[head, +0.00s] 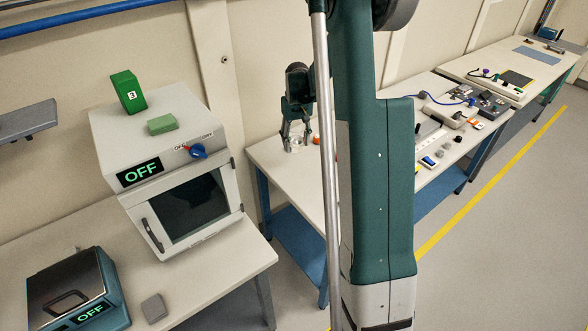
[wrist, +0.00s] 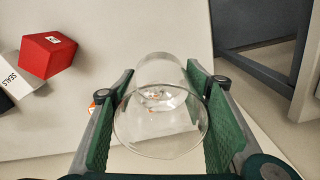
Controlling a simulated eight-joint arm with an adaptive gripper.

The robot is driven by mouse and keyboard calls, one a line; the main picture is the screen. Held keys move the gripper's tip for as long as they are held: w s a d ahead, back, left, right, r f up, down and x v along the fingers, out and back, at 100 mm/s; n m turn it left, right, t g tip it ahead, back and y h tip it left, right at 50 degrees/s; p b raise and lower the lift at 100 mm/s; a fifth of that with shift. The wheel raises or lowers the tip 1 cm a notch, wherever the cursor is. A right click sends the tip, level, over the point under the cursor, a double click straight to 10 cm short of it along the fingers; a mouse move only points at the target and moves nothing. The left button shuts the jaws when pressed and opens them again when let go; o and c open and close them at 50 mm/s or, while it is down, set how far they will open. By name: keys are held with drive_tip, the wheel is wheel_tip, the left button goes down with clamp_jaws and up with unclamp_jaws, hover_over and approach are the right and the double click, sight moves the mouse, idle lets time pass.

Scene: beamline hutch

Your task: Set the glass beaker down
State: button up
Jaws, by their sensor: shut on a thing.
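The clear glass beaker (wrist: 160,135) is between the green finger pads of my gripper (wrist: 163,105) in the wrist view, with its round rim facing the camera. My gripper is shut on it, one pad on each side. In the head view my gripper (head: 297,118) points down over the near end of the white-topped bench (head: 270,158), and the beaker (head: 295,142) shows faintly at its fingertips. I cannot tell whether the beaker's base touches the bench top. Part of this area is hidden behind my own column.
In the wrist view a red block (wrist: 47,55) and a white box marked SEALS (wrist: 18,78) lie left of the beaker. An orange thing (head: 315,140) is close by. A white oven marked OFF (head: 165,165) stands on the left bench.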

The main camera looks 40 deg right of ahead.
drive_tip(key=shift+w+a+f, duration=0.1)
drive_tip(key=shift+a+f, duration=0.45)
drive_tip(key=shift+f, duration=0.1)
hover_over(294, 168)
drive_tip(key=shift+f+b, duration=0.3)
drive_tip(key=shift+f, duration=2.75)
drive_tip(key=shift+f, duration=1.85)
drive_tip(key=shift+f+b, duration=0.2)
drive_tip(key=shift+b, duration=0.15)
drive_tip(key=o, duration=1)
